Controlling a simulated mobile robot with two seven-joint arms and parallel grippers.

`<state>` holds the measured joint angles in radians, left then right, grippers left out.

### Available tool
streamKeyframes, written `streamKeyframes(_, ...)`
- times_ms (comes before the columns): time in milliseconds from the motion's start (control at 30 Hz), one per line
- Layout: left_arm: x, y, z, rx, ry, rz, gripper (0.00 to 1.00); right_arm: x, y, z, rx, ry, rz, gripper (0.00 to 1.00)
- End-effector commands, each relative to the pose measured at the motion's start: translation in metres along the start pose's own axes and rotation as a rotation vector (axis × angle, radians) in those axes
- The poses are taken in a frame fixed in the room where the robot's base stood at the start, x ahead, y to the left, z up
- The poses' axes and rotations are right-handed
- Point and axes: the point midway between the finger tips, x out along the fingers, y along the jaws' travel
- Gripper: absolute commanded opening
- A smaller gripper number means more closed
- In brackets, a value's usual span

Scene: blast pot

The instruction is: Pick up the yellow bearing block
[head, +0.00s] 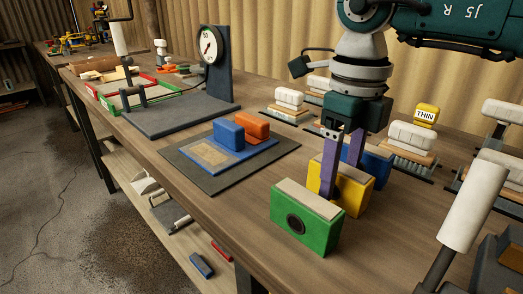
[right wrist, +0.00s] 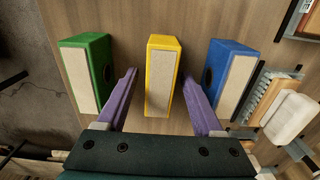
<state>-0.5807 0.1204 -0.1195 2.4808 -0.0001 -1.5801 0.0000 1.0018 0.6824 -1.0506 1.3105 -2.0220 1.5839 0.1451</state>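The yellow bearing block (head: 356,199) stands on the bench between a green block (head: 318,237) and a blue block (head: 377,168). It has a pale strip on its top. My right gripper (head: 340,182) points down over it with purple fingers. In the right wrist view, the yellow block (right wrist: 161,82) lies between the fingers of the right gripper (right wrist: 160,76), with a gap visible on each side. The right gripper is open. The green block (right wrist: 86,75) and blue block (right wrist: 230,80) stand outside the fingers. My left gripper is not in view.
A dark mat (head: 185,173) with a blue and an orange block lies to the left. A dial gauge (head: 209,46) stands behind it. Several white-topped brushes (head: 411,140) stand at the right. A white-handled lever (head: 472,205) rises at front right.

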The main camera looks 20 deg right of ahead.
Motion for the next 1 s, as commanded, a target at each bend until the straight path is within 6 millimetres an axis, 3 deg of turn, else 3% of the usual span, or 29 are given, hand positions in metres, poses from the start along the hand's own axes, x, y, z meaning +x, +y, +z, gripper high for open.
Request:
streamKeyframes(67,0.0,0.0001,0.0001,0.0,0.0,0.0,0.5,-0.0003,-0.0001,0.0001,0.0,0.0,0.0,0.58)
streamKeyframes(567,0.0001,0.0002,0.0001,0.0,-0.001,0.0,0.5,-0.0005,-0.0001,0.0001,0.001,-0.001,0.0,0.02)
streamKeyframes(1000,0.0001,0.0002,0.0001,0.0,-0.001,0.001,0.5,-0.0007,0.0,0.0002,0.001,-0.001,0.0,0.0)
